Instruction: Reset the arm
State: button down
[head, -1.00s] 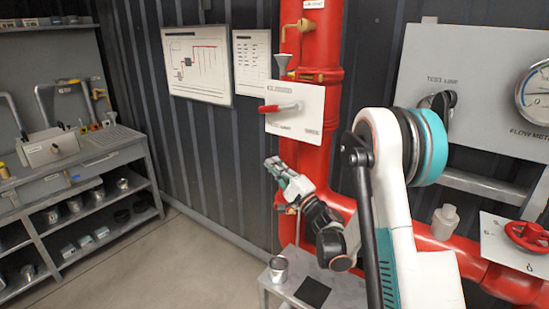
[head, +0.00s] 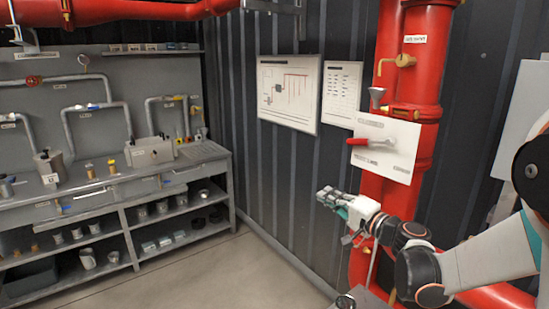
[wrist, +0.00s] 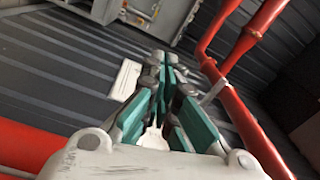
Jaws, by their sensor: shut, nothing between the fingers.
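My gripper (head: 333,198) is in the head view at the right of centre, left of the thick red vertical pipe (head: 408,95) and below a white placard (head: 400,160) with a red lever (head: 366,141). The gripper is shut and empty, with its fingers toward the left. In the wrist view the teal-lined fingers (wrist: 164,72) converge, with nothing held between them. My white arm runs from the right edge of the head view to the gripper.
A grey workbench (head: 95,200) with pipes, boxes and shelved cans stands at the left. Part of a small stand with a can (head: 345,301) shows at the bottom. Two posters (head: 288,92) hang on the dark corrugated wall. The floor (head: 210,275) between bench and pipe is clear.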

jog(key=s+a+n+g+h, duration=0.2)
jog(key=s+a+n+g, duration=0.15)
jog(key=s, duration=0.55)
jog(key=s+d+f+n+g+h, duration=0.1)
jog(key=s+d+f+n+h, duration=0.15)
jog(key=s, duration=0.55)
jog(key=s+d+f+n+g+h, duration=0.1)
jog(key=s+d+f+g+h, duration=0.15)
jog(key=s, duration=0.65)
jog(key=s+d+f+n+g+h, duration=0.1)
jog(key=s+d+f+h, duration=0.2)
jog(key=s, duration=0.5)
jog(key=w+r+n+t+p, duration=0.3)
jog(key=w+r+n, duration=0.3)
jog(key=w, duration=0.7)
jog(key=w+d+r+n+t+p, duration=0.1)
jog(key=w+r+n+t+p, duration=0.3)
jog(key=w+n, duration=0.6)
jog(key=w+d+r+n+t+h+p, duration=0.1)
jog(key=w+r+n+t+p, duration=0.3)
jog(key=w, duration=1.3)
jog(key=shift+w+d+r+n+t, duration=0.2)
jog(key=shift+r+n+t, duration=1.1)
jog(key=shift+r+n, duration=0.95)
